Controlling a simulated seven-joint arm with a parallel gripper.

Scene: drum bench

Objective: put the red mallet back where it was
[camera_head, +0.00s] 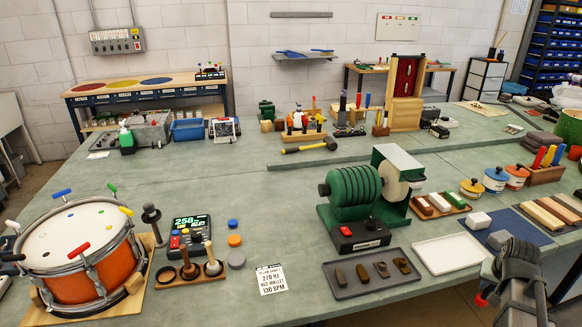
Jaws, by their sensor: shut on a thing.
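My gripper (494,291) is at the lower right, over the near edge of the bench. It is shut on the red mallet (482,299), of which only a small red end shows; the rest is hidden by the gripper. A wooden mallet rack (190,281) with round dark seats stands far to the left, in front of the drum controller. Two mallets with wooden handles stand upright in it, and its left seat looks empty.
An orange drum (84,254) stands left of the rack, and the controller (191,235) is behind it. A green grinding machine (354,190), a dark tray of brown pieces (350,290) and a white tray (452,254) lie between my gripper and the rack.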

